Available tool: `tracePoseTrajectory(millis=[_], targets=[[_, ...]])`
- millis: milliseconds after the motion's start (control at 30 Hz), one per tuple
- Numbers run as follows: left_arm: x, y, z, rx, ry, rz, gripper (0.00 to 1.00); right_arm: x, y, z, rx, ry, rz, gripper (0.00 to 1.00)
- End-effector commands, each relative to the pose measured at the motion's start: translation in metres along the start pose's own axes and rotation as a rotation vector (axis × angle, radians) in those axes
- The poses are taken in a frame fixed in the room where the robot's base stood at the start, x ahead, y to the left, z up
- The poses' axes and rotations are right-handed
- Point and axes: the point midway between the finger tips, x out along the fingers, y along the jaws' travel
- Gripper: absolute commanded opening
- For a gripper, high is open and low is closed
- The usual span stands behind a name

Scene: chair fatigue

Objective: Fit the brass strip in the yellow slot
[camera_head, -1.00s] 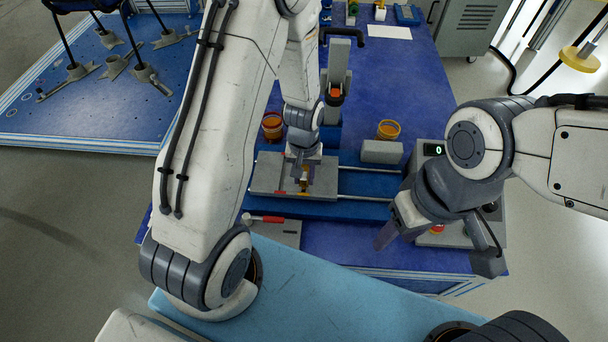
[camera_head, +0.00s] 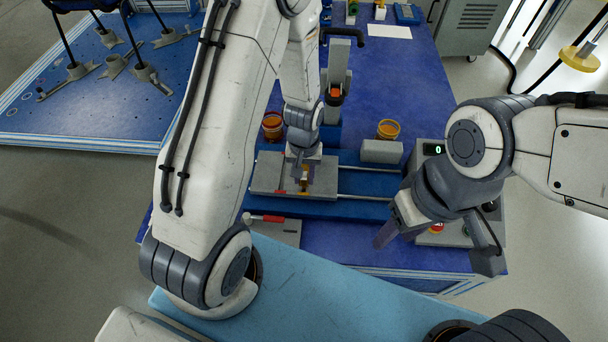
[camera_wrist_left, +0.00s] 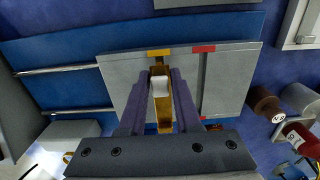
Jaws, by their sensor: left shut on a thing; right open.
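The brass strip (camera_wrist_left: 162,112) stands between the purple fingers of my left gripper (camera_wrist_left: 160,80), which is shut on it over the grey plate (camera_wrist_left: 225,85). In the head view the left gripper (camera_head: 303,182) is over the same grey plate (camera_head: 268,172). The plate has a yellow mark (camera_wrist_left: 159,53) and a red mark (camera_wrist_left: 204,48) at its edge. The slot under the strip is hidden by the strip and fingers, so I cannot tell whether the strip is in it. My right gripper (camera_head: 385,235) is open and empty, in front of the readout box.
A box with a green readout (camera_head: 433,149) stands at right. A red-handled tool (camera_head: 264,219) lies in front of the plate.

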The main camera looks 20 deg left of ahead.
Motion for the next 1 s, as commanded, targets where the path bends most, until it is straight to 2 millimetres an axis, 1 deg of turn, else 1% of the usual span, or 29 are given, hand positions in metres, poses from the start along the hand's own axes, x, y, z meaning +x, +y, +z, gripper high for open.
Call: tracePoseTrajectory(millis=[233,567,1000], targets=[[-0.001,0.000,0.000,0.000,-0.001,0.000,0.00,-0.004,0.000,0.000,0.000,0.000,0.000,0.50],[0.000,0.000,0.000,0.000,0.000,0.000,0.00,-0.004,0.000,0.000,0.000,0.000,0.000,0.50],[0.010,0.000,0.000,0.000,0.001,0.000,0.00,0.004,0.000,0.000,0.000,0.000,0.000,0.50]])
